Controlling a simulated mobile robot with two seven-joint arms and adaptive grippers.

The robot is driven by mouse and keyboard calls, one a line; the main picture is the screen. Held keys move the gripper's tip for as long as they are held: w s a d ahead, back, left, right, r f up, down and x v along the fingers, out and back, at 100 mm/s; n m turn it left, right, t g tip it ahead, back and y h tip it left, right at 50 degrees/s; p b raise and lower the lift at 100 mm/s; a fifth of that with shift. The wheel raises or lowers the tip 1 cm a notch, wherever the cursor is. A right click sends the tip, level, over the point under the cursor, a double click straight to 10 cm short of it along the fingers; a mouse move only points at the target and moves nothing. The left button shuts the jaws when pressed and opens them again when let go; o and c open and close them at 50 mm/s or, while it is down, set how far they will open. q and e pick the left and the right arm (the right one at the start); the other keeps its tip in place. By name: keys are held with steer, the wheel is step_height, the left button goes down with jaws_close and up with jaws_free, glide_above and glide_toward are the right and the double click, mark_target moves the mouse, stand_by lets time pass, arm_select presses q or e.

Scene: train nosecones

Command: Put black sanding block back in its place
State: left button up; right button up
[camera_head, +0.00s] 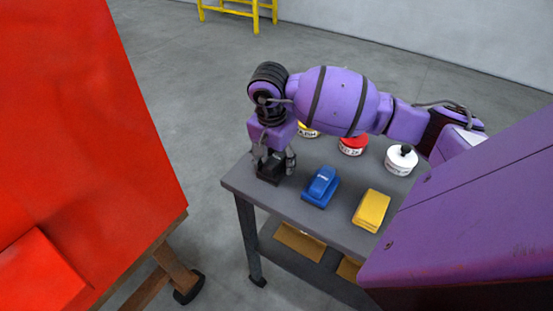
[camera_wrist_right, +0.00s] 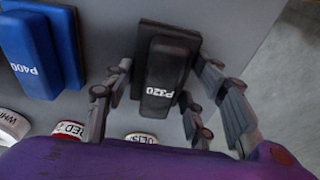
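The black sanding block (camera_head: 268,168) rests at the left end of the grey table (camera_head: 335,218), and in the right wrist view its handle (camera_wrist_right: 165,72) carries the label P320. My right gripper (camera_head: 273,163) points down over it, with fingers on either side of the block; in the right wrist view the fingers (camera_wrist_right: 160,82) look spread, with a narrow gap on the left side. Whether the right-hand fingers touch the block is hard to tell. My left gripper is not in view.
A blue sanding block (camera_head: 320,187) and a yellow one (camera_head: 371,210) sit to the right on the table. Behind them stand white (camera_head: 401,160), red (camera_head: 352,145) and yellow (camera_head: 307,130) containers. A large red panel (camera_head: 80,120) fills the left side, with a floor gap between.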

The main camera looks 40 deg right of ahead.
mark_target(274, 161)
steer(key=o, duration=0.3)
steer(key=r, duration=0.7)
steer(key=a+r, duration=0.1)
steer(key=r, duration=0.3)
steer(key=shift+s+a, duration=0.1)
steer(key=shift+s, duration=0.15)
steer(key=shift+a+r, duration=0.1)
steer(key=shift+r, duration=0.45)
steer(key=shift+s+f, duration=0.1)
steer(key=shift+s, duration=0.05)
